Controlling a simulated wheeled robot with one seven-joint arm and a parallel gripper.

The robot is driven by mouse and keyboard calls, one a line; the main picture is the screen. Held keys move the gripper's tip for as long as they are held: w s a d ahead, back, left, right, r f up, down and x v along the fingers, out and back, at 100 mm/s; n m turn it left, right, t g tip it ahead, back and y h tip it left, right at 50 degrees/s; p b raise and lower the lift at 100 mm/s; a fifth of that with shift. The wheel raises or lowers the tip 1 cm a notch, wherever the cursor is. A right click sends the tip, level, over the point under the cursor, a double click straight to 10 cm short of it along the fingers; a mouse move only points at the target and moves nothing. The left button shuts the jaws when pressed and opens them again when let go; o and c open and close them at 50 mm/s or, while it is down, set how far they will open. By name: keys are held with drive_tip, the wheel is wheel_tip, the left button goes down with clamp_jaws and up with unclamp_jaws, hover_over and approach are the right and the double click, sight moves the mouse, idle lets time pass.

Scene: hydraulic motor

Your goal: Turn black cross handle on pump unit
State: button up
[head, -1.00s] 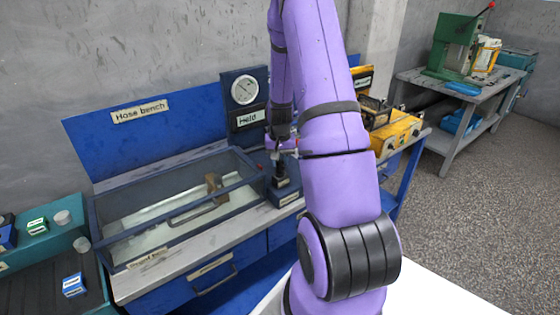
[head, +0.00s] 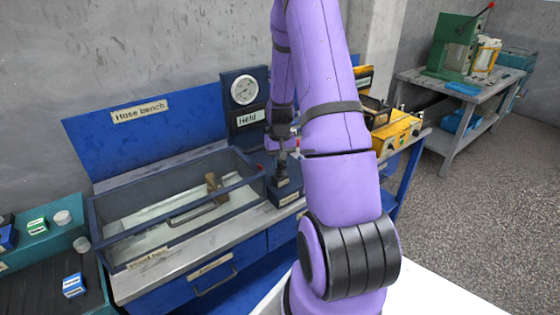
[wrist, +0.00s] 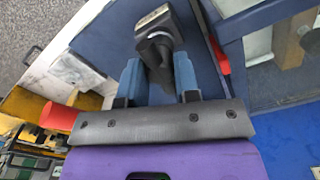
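The pump unit (head: 286,192) is a small dark blue block with a black top at the right end of the hose bench. In the wrist view, a black post-like part with a pale label (wrist: 155,18) lies in front of my gripper; I take it for the black cross handle (wrist: 158,52), though its cross shape is not clear. My gripper (wrist: 159,68) points at it, with one blue finger on each side. The fingers stand apart with the black part between them. I cannot tell whether they touch it. In the head view my arm largely hides the gripper.
A clear-walled tank (head: 180,205) with a dark blue frame stands left of the pump unit. A gauge panel (head: 245,97) marked "Held" rises behind. A yellow unit (head: 397,132) is to the right. A red lever-like part (wrist: 221,58) is close beside my gripper.

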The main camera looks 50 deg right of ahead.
drive_tip(key=o, duration=0.4)
drive_tip(key=shift+r, duration=0.1)
wheel_tip(320, 180, up, 11)
drive_tip(key=shift+f, duration=0.15)
idle(0.7)
